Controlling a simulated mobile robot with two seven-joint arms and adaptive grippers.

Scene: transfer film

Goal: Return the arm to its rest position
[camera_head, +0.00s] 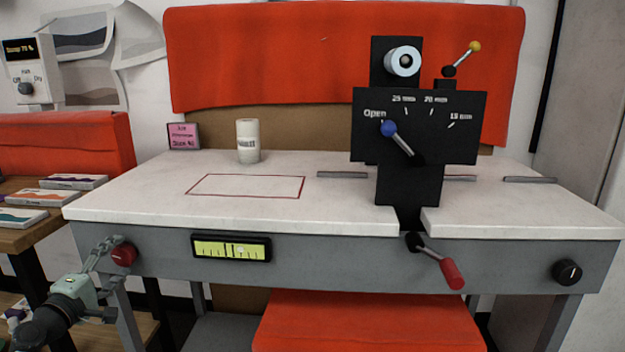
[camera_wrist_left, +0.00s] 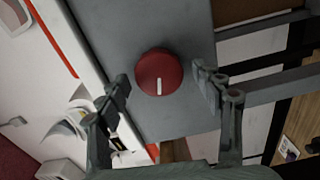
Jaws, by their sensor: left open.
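My left gripper (camera_head: 102,254) is at the lower left in the head view, in front of the table's front panel. Its fingers are open and point up toward a red round knob (camera_head: 124,255) on that panel. In the left wrist view the red knob (camera_wrist_left: 159,72), with a white mark, lies ahead between the open fingers of my left gripper (camera_wrist_left: 165,85). The fingers appear apart from the knob, with nothing between them held. My right gripper is not in view.
The white table (camera_head: 330,215) carries a black machine (camera_head: 419,130) with a blue-tipped lever, and a white roll (camera_head: 248,140). A red-handled crank (camera_head: 452,273) sticks out in front. A wooden shelf (camera_head: 50,232) with flat boxes stands at the left.

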